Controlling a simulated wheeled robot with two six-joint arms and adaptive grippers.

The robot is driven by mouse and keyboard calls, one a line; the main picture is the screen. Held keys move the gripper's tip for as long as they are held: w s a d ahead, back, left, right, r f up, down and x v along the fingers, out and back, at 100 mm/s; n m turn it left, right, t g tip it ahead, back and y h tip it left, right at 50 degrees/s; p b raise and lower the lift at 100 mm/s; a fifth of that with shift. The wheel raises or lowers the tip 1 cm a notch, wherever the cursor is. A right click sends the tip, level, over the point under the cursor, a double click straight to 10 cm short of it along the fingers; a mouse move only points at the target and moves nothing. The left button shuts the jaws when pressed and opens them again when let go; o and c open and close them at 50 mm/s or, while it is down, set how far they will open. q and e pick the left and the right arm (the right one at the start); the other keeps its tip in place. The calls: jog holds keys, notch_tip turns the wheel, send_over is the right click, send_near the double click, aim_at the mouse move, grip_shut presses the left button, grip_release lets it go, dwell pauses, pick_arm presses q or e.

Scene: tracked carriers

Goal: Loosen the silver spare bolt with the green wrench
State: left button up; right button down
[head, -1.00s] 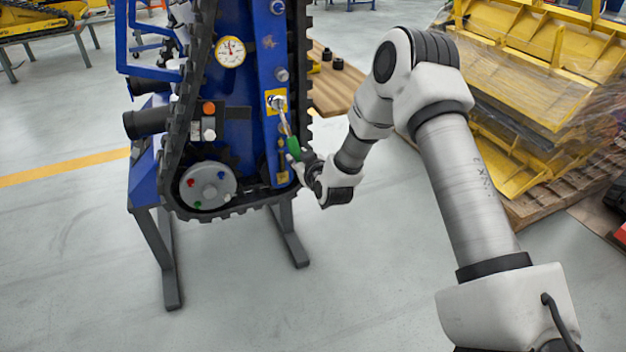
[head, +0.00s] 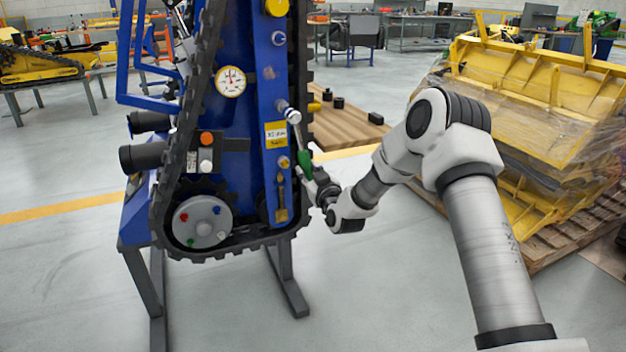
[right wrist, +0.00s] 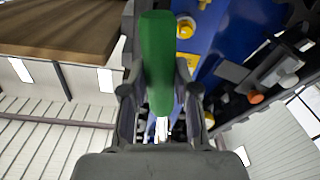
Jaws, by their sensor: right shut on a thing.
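The green wrench has a green handle (head: 305,163) and a silver shank and head (head: 293,117) pointing up. My right gripper (head: 311,178) is shut on the handle, which also fills the upper middle of the right wrist view (right wrist: 157,55). The wrench head is beside a silver bolt (head: 282,105) on the blue panel, just above a yellow-and-white label (head: 276,134). I cannot tell whether it touches or fits around that bolt. More bolt heads show higher up (head: 278,39); I cannot read which is the spare. My left gripper is not in view.
The blue tracked carrier (head: 225,130) stands upright on grey legs, with a black track (head: 305,75) along the panel's right edge. A wooden table (head: 345,128) with small black parts is behind. Yellow wrapped parts (head: 530,110) on a pallet are at right. The front floor is clear.

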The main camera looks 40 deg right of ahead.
jog(key=w+a+r+m+b, duration=0.1)
jog(key=a+r+m, duration=0.1)
jog(key=a+m, duration=0.4)
jog(key=w+a+r+m+b, duration=0.2)
jog(key=a+m, duration=0.3)
jog(key=a, duration=0.2)
jog(key=shift+w+a+m+h+b, duration=0.25)
jog(key=shift+a+m+h+b, duration=0.05)
jog(key=shift+m, duration=0.1)
jog(key=shift+w+r, duration=0.1)
jog(key=shift+r, duration=0.05)
jog(key=shift+w, duration=0.25)
jog(key=shift+w+d, duration=0.15)
jog(key=shift+w, duration=0.25)
dwell(1.1)
jog(key=shift+w+d, duration=0.1)
jog(key=shift+w, duration=0.25)
dwell(0.7)
